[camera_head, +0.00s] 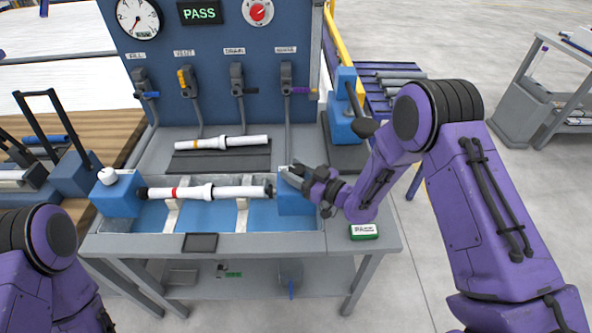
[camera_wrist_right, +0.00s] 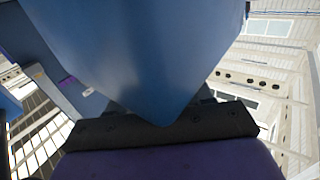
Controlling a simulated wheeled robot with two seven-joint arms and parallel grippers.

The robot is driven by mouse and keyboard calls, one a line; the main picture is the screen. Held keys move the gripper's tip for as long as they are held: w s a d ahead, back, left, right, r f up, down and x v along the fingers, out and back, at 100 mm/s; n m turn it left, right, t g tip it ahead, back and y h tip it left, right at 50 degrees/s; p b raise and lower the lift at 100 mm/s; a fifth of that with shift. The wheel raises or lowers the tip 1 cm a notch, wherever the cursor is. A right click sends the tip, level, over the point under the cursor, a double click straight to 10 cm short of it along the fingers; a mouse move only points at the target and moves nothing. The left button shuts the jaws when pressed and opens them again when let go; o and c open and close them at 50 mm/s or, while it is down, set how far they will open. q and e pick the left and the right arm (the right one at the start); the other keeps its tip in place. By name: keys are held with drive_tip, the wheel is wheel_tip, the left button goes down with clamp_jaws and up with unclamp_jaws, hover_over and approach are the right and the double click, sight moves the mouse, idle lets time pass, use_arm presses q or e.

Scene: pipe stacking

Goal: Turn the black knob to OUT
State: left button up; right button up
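I cannot make out the black knob for certain in the head view; my right gripper covers part of the blue block (camera_head: 296,206) at the right end of the trough. The right gripper (camera_head: 288,176) is at the top of this block, near the right end of a white pipe (camera_head: 240,191) with a red band. Whether its fingers are open or touch anything is unclear. In the right wrist view a large blue surface (camera_wrist_right: 140,50) fills the middle and hides the fingertips. My left arm shows at the lower left, but its gripper is out of view.
A blue panel (camera_head: 215,45) behind carries a gauge (camera_head: 138,17), a "PASS" display (camera_head: 200,13), a red dial (camera_head: 258,12) and several levers. Another white pipe (camera_head: 220,142) lies on a dark mat. A small green box (camera_head: 364,231) sits on the bench's right side.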

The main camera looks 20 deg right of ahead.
drive_tip(key=n+g+y+b, duration=0.2)
drive_tip(key=b, duration=0.1)
drive_tip(key=n+g+y+b, duration=0.1)
drive_tip(key=shift+f+n+g+y, duration=0.3)
drive_tip(key=shift+g+y, duration=0.1)
drive_tip(key=shift+r+n+g+y+b, duration=0.2)
drive_tip(key=shift+n+g+y+b, duration=0.3)
drive_tip(key=shift+g+b, duration=0.25)
drive_tip(key=shift+r, duration=0.1)
drive_tip(key=o, duration=1)
drive_tip(key=shift+d, duration=0.1)
